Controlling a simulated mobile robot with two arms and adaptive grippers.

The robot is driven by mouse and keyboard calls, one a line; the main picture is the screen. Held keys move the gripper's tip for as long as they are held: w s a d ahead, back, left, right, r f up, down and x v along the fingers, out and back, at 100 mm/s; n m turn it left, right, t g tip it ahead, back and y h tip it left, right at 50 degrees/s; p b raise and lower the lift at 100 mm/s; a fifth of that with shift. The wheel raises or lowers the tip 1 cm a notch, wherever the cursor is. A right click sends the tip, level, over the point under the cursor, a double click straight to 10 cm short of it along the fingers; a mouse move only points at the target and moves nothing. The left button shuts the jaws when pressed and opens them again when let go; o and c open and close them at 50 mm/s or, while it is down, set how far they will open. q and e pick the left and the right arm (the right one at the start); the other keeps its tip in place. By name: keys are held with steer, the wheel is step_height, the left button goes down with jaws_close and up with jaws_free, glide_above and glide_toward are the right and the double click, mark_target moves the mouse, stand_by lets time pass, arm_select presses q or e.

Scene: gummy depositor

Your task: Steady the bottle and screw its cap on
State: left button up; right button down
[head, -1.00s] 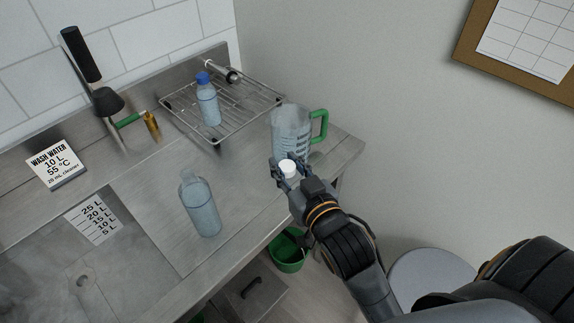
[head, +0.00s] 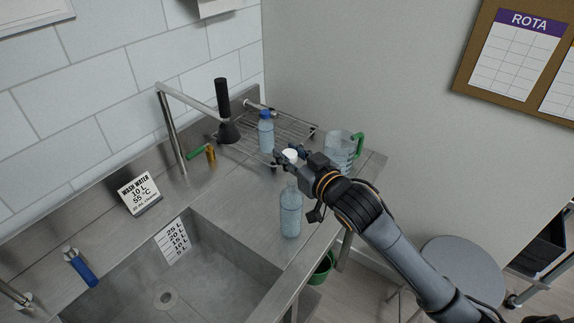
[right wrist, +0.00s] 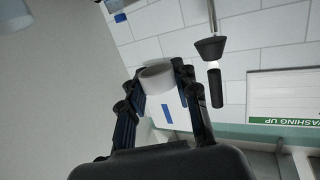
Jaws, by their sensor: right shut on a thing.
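A clear bluish bottle (head: 291,213) stands upright on the steel counter, just right of the sink. My right gripper (head: 287,160) is shut on a white cap (head: 291,155), which shows above the bottle's top in the head view. The gripper hides part of the space between cap and neck, so I cannot tell whether they touch. In the right wrist view the cap (right wrist: 157,78) sits between the two dark fingers (right wrist: 160,90); the bottle cannot be made out there. My left gripper is not in view.
A blue-capped bottle (head: 266,133) stands on the wire rack (head: 292,130) behind. A jug with a green handle (head: 342,150) is right of the gripper. The sink basin (head: 200,270) lies left, with a wash-water sign (head: 139,192) behind it. A round stool (head: 460,268) stands right.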

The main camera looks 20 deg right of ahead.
mark_target(292, 183)
steer(key=shift+w+d+f, duration=0.15)
steer(key=shift+w+d, duration=0.1)
steer(key=shift+d, duration=0.4)
steer(key=shift+s+a+p, duration=0.1)
steer(key=shift+a+p, duration=0.15)
steer(key=shift+p, duration=0.05)
steer(key=shift+a+f+b, duration=0.1)
steer(key=shift+f+b, duration=0.3)
steer(key=shift+f, duration=0.6)
steer(key=shift+f+b, duration=0.55)
steer(key=shift+f, duration=0.2)
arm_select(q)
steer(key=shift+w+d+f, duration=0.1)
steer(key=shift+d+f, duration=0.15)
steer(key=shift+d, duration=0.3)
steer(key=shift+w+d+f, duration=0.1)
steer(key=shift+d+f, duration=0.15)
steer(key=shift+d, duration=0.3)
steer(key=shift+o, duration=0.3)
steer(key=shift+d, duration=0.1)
